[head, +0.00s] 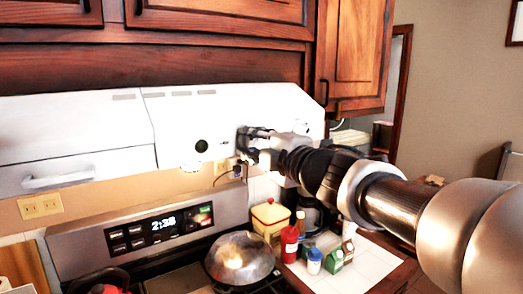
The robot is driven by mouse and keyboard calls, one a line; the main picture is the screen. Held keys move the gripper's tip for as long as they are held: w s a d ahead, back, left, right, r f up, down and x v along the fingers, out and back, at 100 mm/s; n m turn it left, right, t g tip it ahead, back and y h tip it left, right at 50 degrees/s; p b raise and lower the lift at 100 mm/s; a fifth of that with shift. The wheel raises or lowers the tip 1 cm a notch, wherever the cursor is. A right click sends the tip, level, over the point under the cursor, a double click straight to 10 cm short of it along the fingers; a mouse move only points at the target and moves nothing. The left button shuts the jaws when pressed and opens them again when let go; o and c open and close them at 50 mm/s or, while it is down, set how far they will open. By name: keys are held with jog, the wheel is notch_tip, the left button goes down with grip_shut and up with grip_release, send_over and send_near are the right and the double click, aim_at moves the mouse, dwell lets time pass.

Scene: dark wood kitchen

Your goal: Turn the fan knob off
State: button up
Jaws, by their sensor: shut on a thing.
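The white range hood (105,125) hangs under the wooden cabinets, with a light-coloured front face. My gripper (244,141) is at the right part of this face, its dark fingers up against it. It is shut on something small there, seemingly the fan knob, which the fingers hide. The knob's angle cannot be told. A small dark round spot (201,146) shows on the face to the left of my gripper, apart from it. A pale round piece (190,168) shows below that spot at the hood's lower edge.
Below are the stove's control panel (158,228) with a lit clock and a metal pan (240,258). A yellow container (270,218), a red bottle (290,243) and other small items stand on the counter under my arm. Wooden cabinets (355,50) are close above.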

jog(key=shift+n, duration=0.6)
jog(key=o, duration=1.1)
jog(key=v, duration=1.2)
